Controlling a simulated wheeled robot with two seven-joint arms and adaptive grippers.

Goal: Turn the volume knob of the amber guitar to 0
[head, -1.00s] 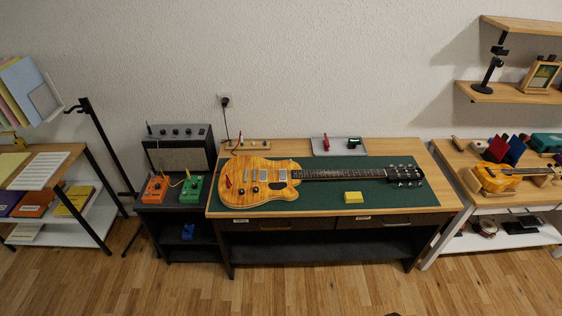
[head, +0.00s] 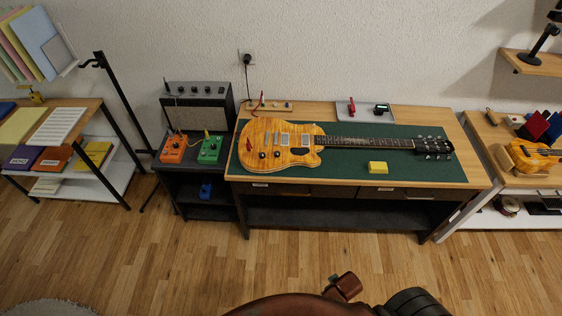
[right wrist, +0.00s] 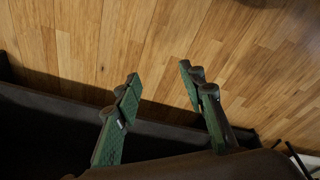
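The amber guitar (head: 292,138) lies flat on the green mat (head: 436,169) of the workbench in the head view. Its body is at the left and its neck points right. Small knobs are faintly visible on the lower left of the body, too small to read a setting. My right gripper (right wrist: 160,78) shows in the right wrist view with its two green-padded fingers apart and nothing between them. Wood floor and a dark edge lie beyond it; the guitar is not in that view. My left gripper is not in view.
A yellow block (head: 378,168) lies on the mat below the neck. An orange pedal (head: 173,149) and a green pedal (head: 210,151) sit left of the bench, before an amplifier (head: 198,108). A grey tray (head: 364,115) is behind the guitar. Floor before the bench is clear.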

